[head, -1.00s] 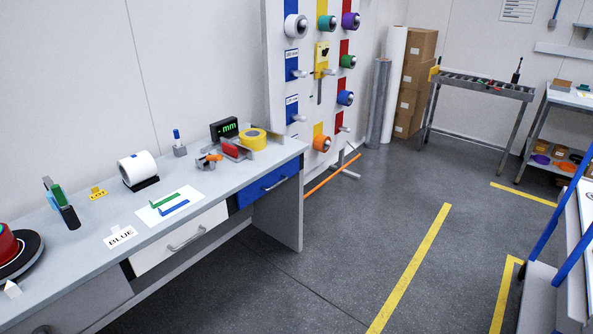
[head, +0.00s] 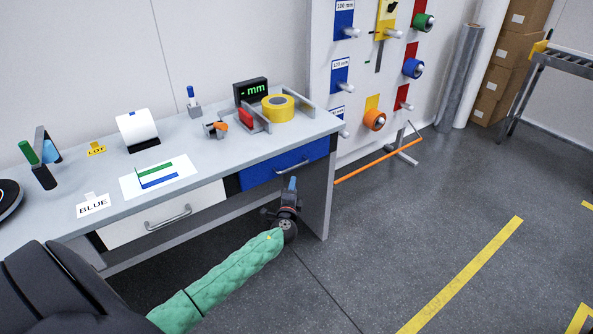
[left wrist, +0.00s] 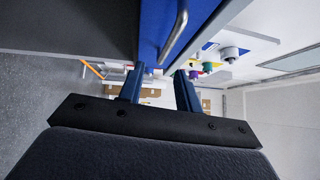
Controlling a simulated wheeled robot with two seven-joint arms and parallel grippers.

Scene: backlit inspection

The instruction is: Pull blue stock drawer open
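The blue stock drawer (head: 262,172) is at the right end of the workbench, and its front looks flush and closed. Its metal handle (head: 291,167) runs along the front. My left gripper (head: 291,184) is just below and in front of this handle, pointing up toward it. In the left wrist view, the two dark fingers (left wrist: 160,88) are spread apart with nothing held between them. The blue drawer front (left wrist: 152,25) and its handle (left wrist: 176,32) lie just beyond the fingertips; I cannot tell whether they touch. My right gripper is not in view.
A white drawer (head: 150,222) with its own handle is left of the blue one. The bench top (head: 215,160) holds a yellow tape roll (head: 278,107), a display and a "BLUE" card (head: 93,205). A bench side panel (head: 318,195) stands right of the gripper. Open floor lies right.

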